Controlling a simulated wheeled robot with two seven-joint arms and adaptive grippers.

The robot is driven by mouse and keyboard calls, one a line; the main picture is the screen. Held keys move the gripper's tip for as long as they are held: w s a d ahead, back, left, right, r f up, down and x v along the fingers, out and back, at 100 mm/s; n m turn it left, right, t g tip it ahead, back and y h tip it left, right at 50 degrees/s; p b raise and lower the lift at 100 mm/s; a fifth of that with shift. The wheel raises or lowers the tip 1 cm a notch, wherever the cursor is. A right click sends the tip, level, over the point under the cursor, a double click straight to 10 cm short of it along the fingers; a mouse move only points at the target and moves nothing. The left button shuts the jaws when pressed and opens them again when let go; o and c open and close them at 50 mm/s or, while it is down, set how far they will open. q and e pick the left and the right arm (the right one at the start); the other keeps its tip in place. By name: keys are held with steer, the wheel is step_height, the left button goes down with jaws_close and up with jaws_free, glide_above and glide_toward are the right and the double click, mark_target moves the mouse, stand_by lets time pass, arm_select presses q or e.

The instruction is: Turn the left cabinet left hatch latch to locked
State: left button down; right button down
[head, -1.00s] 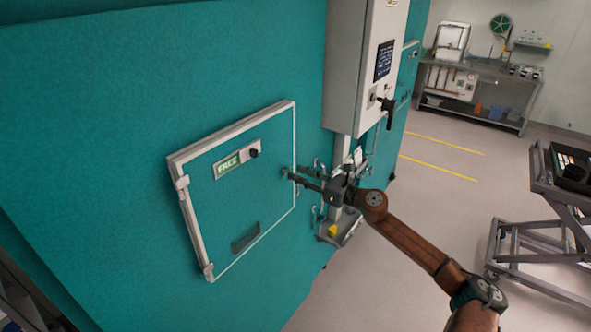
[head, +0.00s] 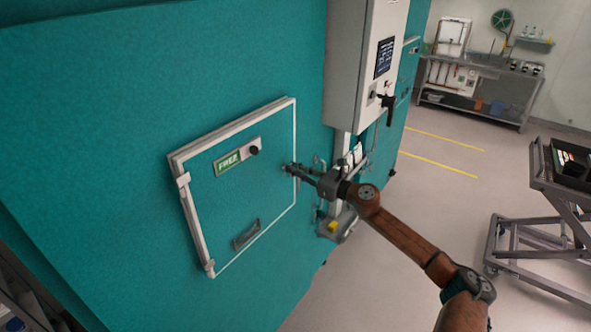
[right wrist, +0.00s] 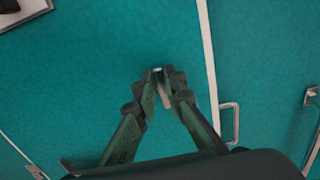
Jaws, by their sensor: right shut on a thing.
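The hatch (head: 215,205) is a teal panel with a white frame, hinged on its left side, in the teal cabinet wall. A green label reading FREE (head: 229,162) and a dark knob (head: 254,150) sit on its upper part. My right gripper (head: 289,168) is at the hatch's right edge, shut on the small latch. In the right wrist view the fingertips (right wrist: 160,76) close around a small pale metal piece, the latch (right wrist: 163,95), left of the white frame line. The fingers hide most of it, so its angle is unclear. My left gripper is not in view.
A grey control box (head: 357,70) with a screen and black handle stands out from the wall, right of the hatch. Metal handles are beside the hatch edge. A trolley (head: 530,235) is at the right, a workbench (head: 475,90) at the back. Floor between is clear.

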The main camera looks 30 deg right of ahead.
steer(key=shift+d+m, duration=0.1)
steer(key=shift+m, duration=0.2)
steer(key=shift+w+d+f+m+p, duration=0.1)
steer(key=shift+d+f+m+p, duration=0.15)
steer(key=shift+m+p, duration=1.75)
steer(key=shift+w+d+f+m+p, duration=0.15)
steer(key=shift+d+m+p, duration=0.1)
steer(key=shift+m, duration=3.5)
steer(key=shift+w+d+f+m+p, duration=0.15)
steer(key=shift+m+p, duration=1)
steer(key=shift+m, duration=1.7)
steer(key=shift+s+f, duration=0.1)
steer(key=c, duration=2)
jaws_free()
